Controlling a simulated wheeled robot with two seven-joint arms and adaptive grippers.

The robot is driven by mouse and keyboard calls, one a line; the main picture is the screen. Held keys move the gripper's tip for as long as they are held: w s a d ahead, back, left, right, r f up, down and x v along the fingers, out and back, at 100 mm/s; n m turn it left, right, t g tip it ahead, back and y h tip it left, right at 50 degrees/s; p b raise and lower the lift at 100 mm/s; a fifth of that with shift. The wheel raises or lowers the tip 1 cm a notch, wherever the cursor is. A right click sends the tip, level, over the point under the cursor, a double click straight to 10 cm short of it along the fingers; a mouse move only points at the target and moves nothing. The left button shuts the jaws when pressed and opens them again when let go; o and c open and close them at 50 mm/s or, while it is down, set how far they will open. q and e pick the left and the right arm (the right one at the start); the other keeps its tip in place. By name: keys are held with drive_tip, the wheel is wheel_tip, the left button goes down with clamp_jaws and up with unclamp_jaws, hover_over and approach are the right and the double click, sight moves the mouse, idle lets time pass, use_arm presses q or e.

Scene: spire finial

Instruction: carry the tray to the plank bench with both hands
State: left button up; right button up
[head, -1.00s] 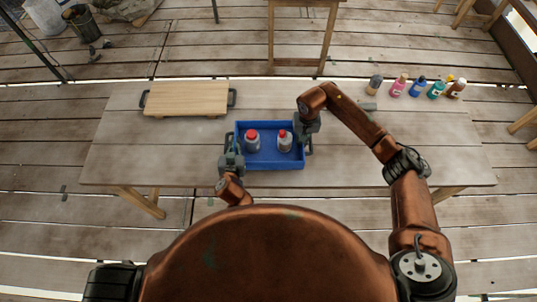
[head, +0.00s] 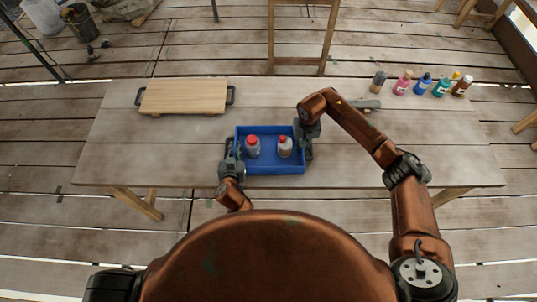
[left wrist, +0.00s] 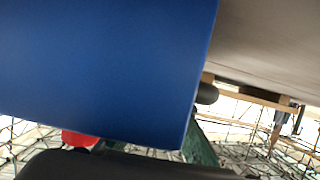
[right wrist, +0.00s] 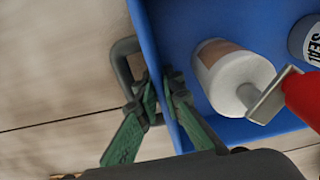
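The blue tray (head: 270,170) is over the near middle of the long plank bench (head: 400,160); I cannot tell whether it touches it.
A wooden board with dark handles (head: 184,96) lies at the back left of the bench. Several coloured bottles (head: 424,84) stand at the back right. A grey object (head: 366,104) lies behind my right arm. The bench's right half is mostly clear.

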use_arm(q)
drive_tip(key=o, duration=0.4)
drive_tip(key=shift+r, duration=0.1)
use_arm(e)
drive_tip(key=o, duration=0.4)
drive_tip(key=shift+r, duration=0.15)
use_arm(q)
drive_tip(key=shift+s, duration=0.1)
drive_tip(key=shift+s, duration=0.3)
drive_tip(key=v, duration=0.7)
drive_tip(key=shift+r, duration=0.15)
drive_tip(key=shift+s, duration=0.1)
use_arm(e)
wheel_tip(320, 180, up, 12)
